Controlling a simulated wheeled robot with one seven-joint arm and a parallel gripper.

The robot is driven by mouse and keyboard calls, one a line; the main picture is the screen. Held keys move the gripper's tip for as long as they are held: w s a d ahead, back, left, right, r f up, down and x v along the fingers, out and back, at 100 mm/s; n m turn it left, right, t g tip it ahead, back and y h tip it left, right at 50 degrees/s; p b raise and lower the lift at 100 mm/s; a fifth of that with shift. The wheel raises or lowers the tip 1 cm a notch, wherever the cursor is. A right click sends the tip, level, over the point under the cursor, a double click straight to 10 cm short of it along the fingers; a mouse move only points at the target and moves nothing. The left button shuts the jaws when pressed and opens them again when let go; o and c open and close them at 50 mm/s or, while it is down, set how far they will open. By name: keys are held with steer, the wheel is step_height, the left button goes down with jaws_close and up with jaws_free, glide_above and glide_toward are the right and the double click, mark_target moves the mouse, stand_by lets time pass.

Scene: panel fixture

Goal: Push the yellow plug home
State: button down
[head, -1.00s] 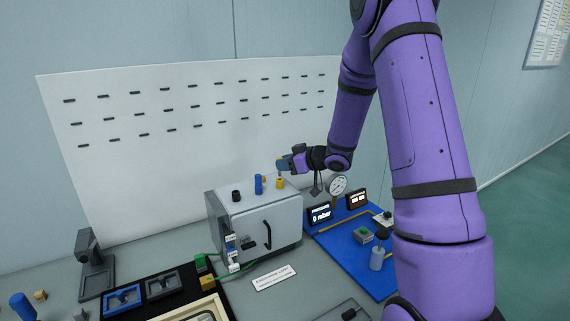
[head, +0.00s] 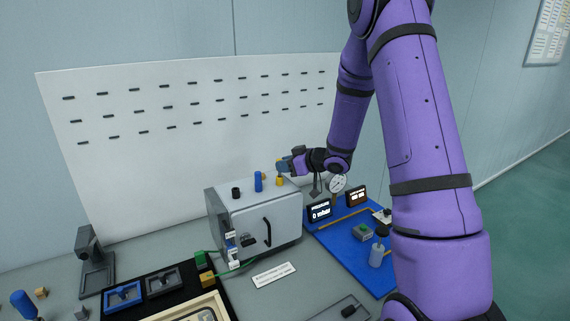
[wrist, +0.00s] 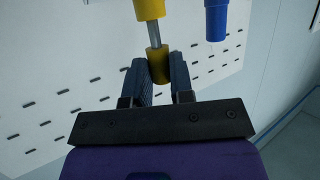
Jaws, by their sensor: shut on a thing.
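The white cabinet (head: 253,215) has a yellow piece (head: 279,182) standing on its top. My gripper (head: 284,167) is just above that piece, reaching in from the right. In the wrist view my gripper (wrist: 160,73) is shut on the yellow plug's head (wrist: 158,66). A bare grey shaft (wrist: 154,34) shows between this head and a second yellow piece (wrist: 148,8), cut off by the top edge. Shaft and pieces look in line. In the head view the fingers hide the plug's head.
A blue plug (head: 258,182) stands left of the yellow piece and also shows in the wrist view (wrist: 216,20). A black knob (head: 236,193) is farther left on the cabinet. A blue board with a gauge (head: 337,183) lies to the right. A slotted white panel (head: 150,160) stands behind.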

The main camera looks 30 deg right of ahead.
steer(key=shift+f, duration=1.15)
steer(key=c, duration=0.9)
jaws_free()
steer(key=v, duration=1)
steer(key=shift+s+d+r, duration=0.2)
steer(key=shift+s, duration=0.1)
